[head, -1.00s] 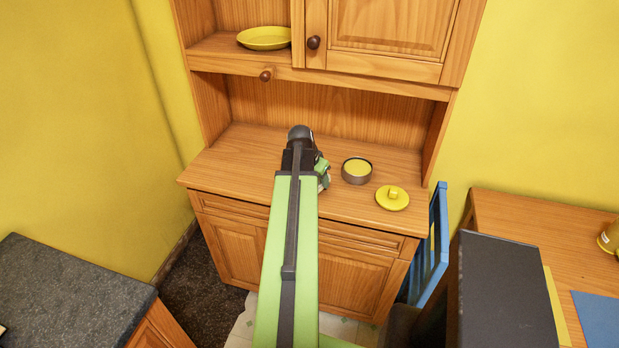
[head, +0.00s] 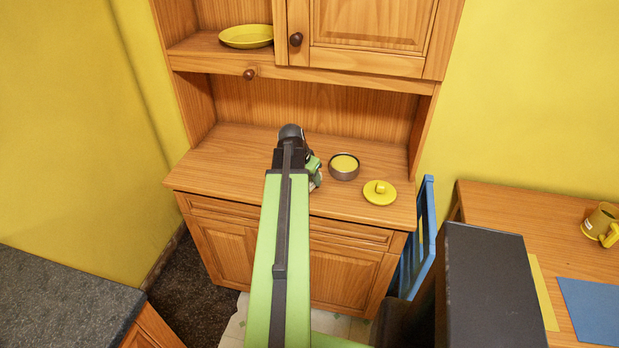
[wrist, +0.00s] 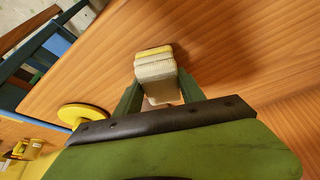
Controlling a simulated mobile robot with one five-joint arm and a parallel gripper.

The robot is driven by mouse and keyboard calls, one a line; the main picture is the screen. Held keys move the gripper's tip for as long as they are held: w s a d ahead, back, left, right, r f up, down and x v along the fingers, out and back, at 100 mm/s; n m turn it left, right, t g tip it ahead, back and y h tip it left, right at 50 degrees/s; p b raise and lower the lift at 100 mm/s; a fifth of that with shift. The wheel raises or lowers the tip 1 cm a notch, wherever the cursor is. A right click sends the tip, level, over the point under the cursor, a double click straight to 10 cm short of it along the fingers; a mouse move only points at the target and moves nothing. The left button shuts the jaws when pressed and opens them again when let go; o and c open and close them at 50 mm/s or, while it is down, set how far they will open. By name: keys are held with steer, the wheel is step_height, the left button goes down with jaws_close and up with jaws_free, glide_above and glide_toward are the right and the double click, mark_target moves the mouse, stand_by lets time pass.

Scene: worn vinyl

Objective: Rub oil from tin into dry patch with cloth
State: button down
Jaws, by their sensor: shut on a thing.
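My gripper (head: 315,172) is shut on a folded cream cloth (wrist: 155,78) with a yellow edge, over the wooden dresser top (head: 240,150). In the wrist view the cloth sits between the green fingers. An open round tin (head: 344,167) with yellow contents stands just right of my gripper in the head view. Its yellow lid (head: 379,192) lies on the dresser top to the right, and also shows in the wrist view (wrist: 83,113). I cannot make out a dry patch for sure. My arm hides part of the dresser top, and whether the cloth touches it is unclear.
The dresser's upper cupboard (head: 370,38) overhangs the back of the top. A yellow plate (head: 246,37) sits on its shelf. A blue chair (head: 420,235) stands at the right, beside a table with a yellow mug (head: 602,224). A dark counter (head: 60,300) is at lower left.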

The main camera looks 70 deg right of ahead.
steer(key=shift+f+b, duration=0.8)
steer(key=shift+f, duration=0.05)
stand_by(0.7)
steer(key=shift+w, duration=0.1)
steer(key=shift+w+a, duration=0.15)
steer(key=shift+w, duration=2.05)
steer(key=shift+w, duration=0.1)
steer(key=shift+w+a, duration=0.1)
steer(key=shift+w, duration=2.05)
steer(key=shift+w, duration=0.15)
steer(key=shift+w+a, duration=0.1)
steer(key=shift+w, duration=2.05)
steer(key=shift+s, duration=0.15)
